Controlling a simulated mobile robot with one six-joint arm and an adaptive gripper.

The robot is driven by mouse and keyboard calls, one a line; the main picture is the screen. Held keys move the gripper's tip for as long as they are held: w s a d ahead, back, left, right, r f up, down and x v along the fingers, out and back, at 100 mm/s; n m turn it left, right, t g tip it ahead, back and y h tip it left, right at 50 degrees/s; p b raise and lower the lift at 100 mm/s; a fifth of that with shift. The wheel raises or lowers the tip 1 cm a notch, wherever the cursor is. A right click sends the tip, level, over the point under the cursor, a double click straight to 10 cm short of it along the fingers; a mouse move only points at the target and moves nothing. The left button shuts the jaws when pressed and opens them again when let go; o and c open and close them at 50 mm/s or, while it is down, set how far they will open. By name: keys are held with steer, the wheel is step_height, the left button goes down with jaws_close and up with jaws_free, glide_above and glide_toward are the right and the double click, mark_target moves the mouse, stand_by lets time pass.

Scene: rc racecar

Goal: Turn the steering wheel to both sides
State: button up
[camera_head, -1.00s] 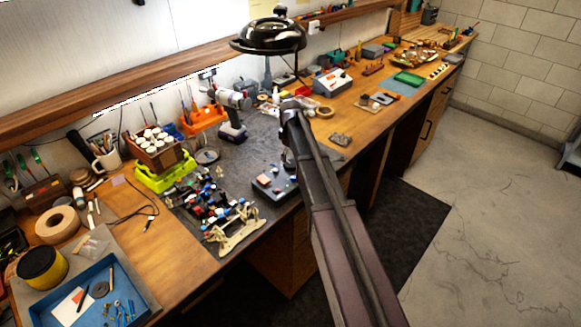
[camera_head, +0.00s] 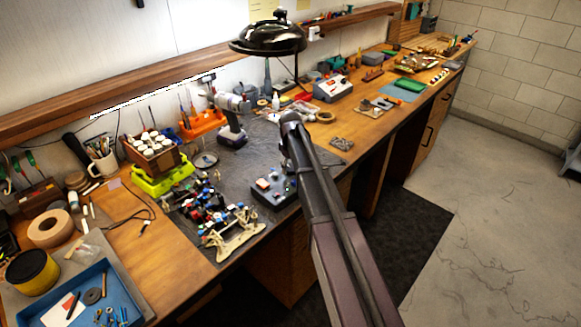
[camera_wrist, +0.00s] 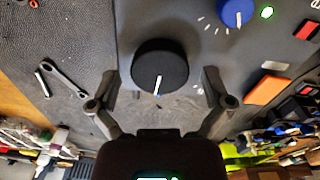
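A round black knob (camera_wrist: 160,66) with a white pointer line shows in the wrist view and appears to be the steering wheel. Its line points toward the bottom of the picture, tilted slightly. My gripper (camera_wrist: 160,84) is open, one finger on each side of the knob, with visible gaps between. The knob sits on a dark control box (camera_head: 268,192), partly hidden by my arm in the head view. The racecar (camera_head: 212,212), a cluster of coloured parts, lies left of the box on the grey mat. The gripper is mostly hidden behind my arm there.
A drill (camera_head: 232,120) and yellow-green crate (camera_head: 163,181) stand behind.

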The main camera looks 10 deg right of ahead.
steer(key=c, duration=0.9)
steer(key=shift+c, duration=0.2)
steer(key=m, duration=0.4)
steer(key=shift+m, duration=2.1)
